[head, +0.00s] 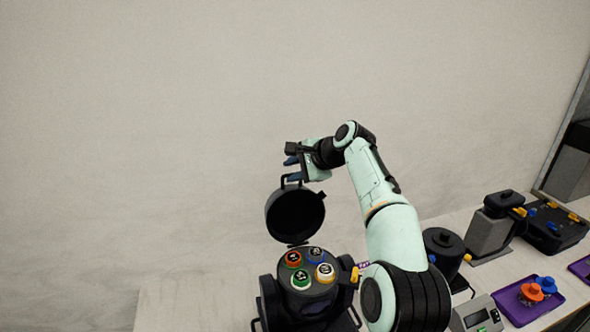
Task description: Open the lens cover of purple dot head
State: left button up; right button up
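A black par can head (308,290) stands at the bottom centre with its round lens cover (294,213) swung up and standing open behind it. Its face shows several coloured round lenses, red, blue, green and yellow. A small purple label (363,265) shows at its right side, partly hidden by my arm; I cannot make out a dot. A handle loop (284,182) sticks up from the cover's top edge. My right gripper (291,168) is at this loop, its bluish fingers apart; whether they touch the loop is unclear. My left gripper is not in view.
A second black can (442,243) stands right of my arm. A grey device (476,314), a purple tray (528,303) with orange and blue knobs, a grey block (490,232) and a black case (553,228) fill the right side. The table's left part (190,300) is clear.

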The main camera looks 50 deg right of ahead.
jog(key=shift+a, duration=0.2)
jog(key=v, duration=1.3)
jog(key=shift+d+r, duration=0.15)
jog(key=shift+d, duration=0.05)
jog(key=shift+s, duration=0.1)
